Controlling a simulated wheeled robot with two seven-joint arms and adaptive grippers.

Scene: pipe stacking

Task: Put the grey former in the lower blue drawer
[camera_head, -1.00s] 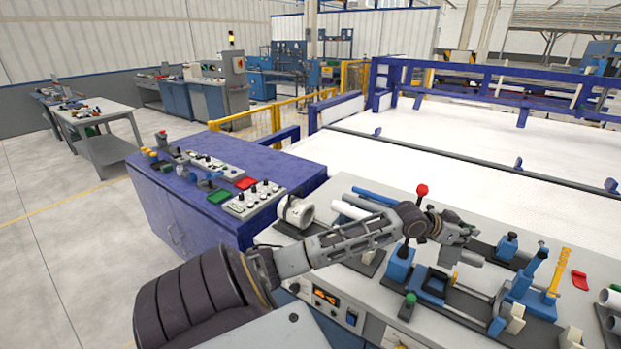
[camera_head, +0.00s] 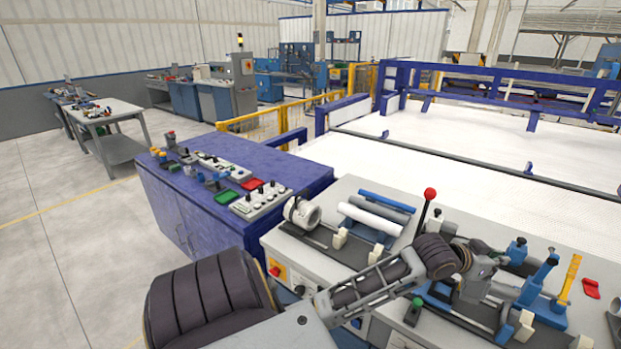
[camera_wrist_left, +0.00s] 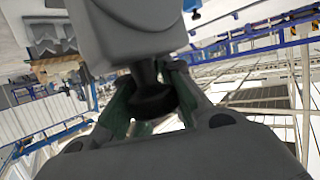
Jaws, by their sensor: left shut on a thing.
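My left gripper (camera_head: 488,278) is over the grey bench at the right in the head view. In the left wrist view my left gripper (camera_wrist_left: 153,92) is shut on the dark knob of a grey block, which looks like the grey former (camera_wrist_left: 135,28). The former fills the top of that view, beyond the fingertips. In the head view I cannot clearly tell it from the gripper and the parts behind. A blue cabinet (camera_head: 165,205) with flat fronts stands left of the bench. I cannot make out a lower blue drawer. My right gripper is not in view.
A white ring-shaped part (camera_head: 303,211), a white roll (camera_head: 371,219) and a red-knobbed lever (camera_head: 430,194) are on the bench. Blue fixtures (camera_head: 535,285) crowd its right side. Small parts and a control box (camera_head: 261,199) cover the cabinet top. The floor at left is clear.

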